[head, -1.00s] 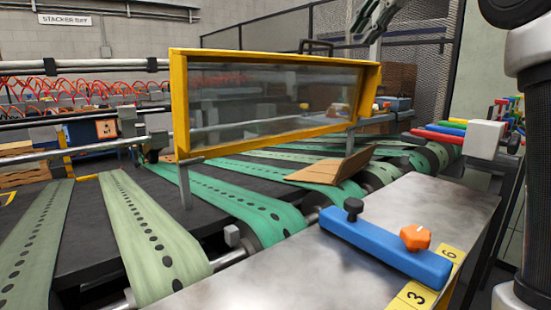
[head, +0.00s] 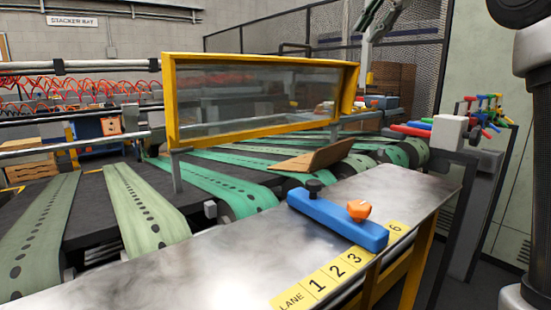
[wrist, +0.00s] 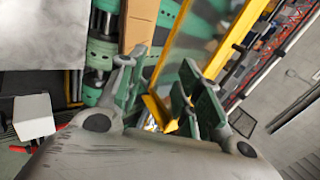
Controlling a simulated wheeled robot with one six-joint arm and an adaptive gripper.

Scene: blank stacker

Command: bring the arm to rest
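My gripper (wrist: 165,98) shows in the wrist view with its two green-padded fingers apart. I see nothing between the pads except the background, with part of the yellow frame behind. In the head view my gripper (head: 379,16) is at the top edge, partly cut off, high above the machine and apart from everything below. Part of my arm stands at the right edge of the head view.
A yellow-framed clear guard (head: 262,143) stands over green belts (head: 140,205). A brown cardboard sheet (head: 312,157) lies tilted on them. A metal bench (head: 215,262) in front carries a blue bar (head: 335,220) with black and orange knobs. Coloured handles (head: 485,110) stand at right.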

